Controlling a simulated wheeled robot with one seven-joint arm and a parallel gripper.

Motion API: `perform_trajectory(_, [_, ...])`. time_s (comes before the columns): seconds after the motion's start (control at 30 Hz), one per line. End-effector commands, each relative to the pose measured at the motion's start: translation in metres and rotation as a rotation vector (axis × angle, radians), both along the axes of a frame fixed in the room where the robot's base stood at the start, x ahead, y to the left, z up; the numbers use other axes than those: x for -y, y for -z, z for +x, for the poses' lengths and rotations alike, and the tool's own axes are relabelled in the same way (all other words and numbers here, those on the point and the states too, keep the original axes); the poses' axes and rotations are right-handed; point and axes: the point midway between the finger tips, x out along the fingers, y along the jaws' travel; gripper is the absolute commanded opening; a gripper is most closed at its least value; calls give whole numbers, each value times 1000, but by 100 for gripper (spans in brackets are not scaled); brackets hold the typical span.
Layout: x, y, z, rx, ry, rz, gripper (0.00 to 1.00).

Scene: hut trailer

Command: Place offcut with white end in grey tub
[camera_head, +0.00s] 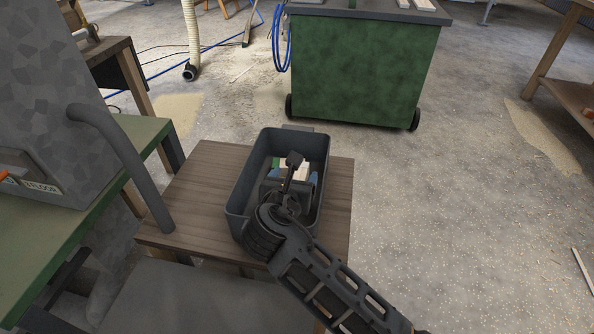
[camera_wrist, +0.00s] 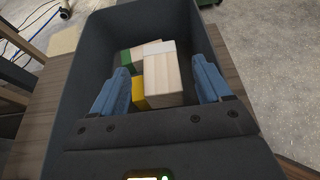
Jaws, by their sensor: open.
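The grey tub (camera_head: 240,185) stands on a small wooden table, and its dark walls (camera_wrist: 100,48) surround the wrist view. Inside lie several pale wooden offcuts. One block has a yellow end (camera_wrist: 138,93). Behind it is a piece with a green end (camera_wrist: 126,58) and a whitish piece (camera_wrist: 158,47), likely the offcut with white end; they partly overlap. My gripper (camera_wrist: 160,74) is open inside the tub, its blue fingers either side of the yellow-ended block with gaps visible. In the head view my gripper (camera_head: 291,185) and wrist hide much of the tub's inside.
The wooden table (camera_head: 190,205) has bare top left of the tub. A grey machine (camera_head: 45,100) on a green bench (camera_head: 30,250) stands close on the left. A green wheeled cabinet (camera_head: 362,70) is beyond. The concrete floor on the right is mostly clear.

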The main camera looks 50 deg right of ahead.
Motion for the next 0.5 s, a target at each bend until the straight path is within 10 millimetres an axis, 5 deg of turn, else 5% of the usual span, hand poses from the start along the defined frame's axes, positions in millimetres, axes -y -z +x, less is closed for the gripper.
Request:
perform_trajectory(0.2, [-35,-19,-23,-1,-4,0,77])
perform_trajectory(0.5, [-57,-28,-38,-2,-1,-1,77])
